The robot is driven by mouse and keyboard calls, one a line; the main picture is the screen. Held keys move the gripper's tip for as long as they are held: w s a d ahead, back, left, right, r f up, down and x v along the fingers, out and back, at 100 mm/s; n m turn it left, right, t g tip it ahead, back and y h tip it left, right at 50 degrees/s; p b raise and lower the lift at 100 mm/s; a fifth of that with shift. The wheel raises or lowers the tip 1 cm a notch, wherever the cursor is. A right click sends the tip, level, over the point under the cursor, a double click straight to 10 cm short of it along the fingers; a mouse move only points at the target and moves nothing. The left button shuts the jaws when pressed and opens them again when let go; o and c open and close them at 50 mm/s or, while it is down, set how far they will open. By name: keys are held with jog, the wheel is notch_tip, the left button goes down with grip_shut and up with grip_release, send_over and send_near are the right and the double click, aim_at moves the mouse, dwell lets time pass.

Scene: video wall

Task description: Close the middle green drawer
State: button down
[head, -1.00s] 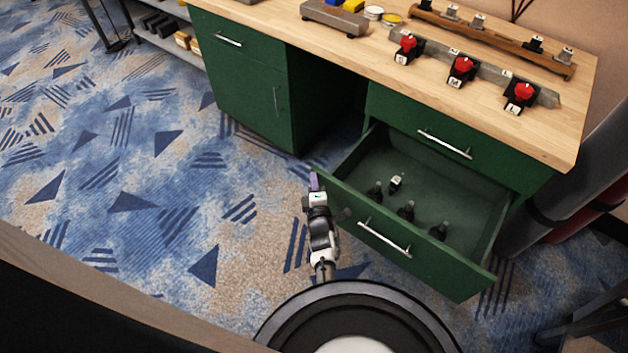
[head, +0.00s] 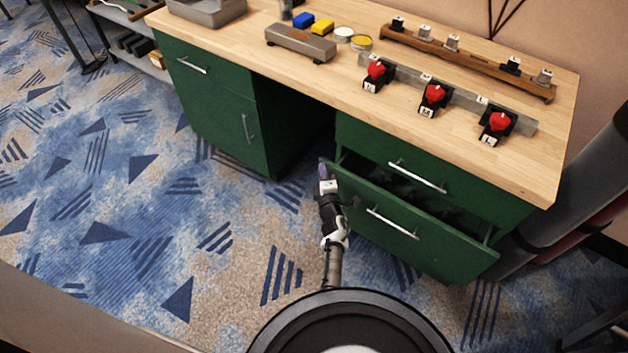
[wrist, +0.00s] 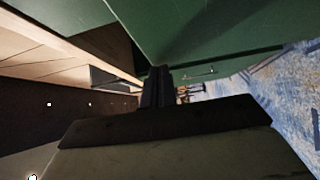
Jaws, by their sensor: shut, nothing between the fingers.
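The middle green drawer (head: 385,222) is part of the green desk, below a shut drawer (head: 437,178) on the right side. The drawer's silver handle (head: 392,224) is to the right of my gripper.
The wooden desktop (head: 300,85) holds red knobs (head: 434,97) on black blocks, a grey stand (head: 300,43) and a long wooden rack (head: 465,62). A green cabinet (head: 215,115) stands left of the open knee space. Patterned carpet is clear to the left.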

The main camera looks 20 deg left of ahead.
aim_at(332, 164)
jog(key=shift+w+d+b, duration=0.1)
jog(key=shift+w+d, duration=0.15)
jog(key=shift+w, duration=0.6)
jog(key=shift+w+d+b, duration=0.1)
jog(key=shift+w+d, duration=0.15)
jog(key=shift+w, duration=0.55)
jog(key=shift+w+d+b, duration=0.1)
jog(key=shift+w+d, duration=0.15)
jog(key=shift+w, duration=0.6)
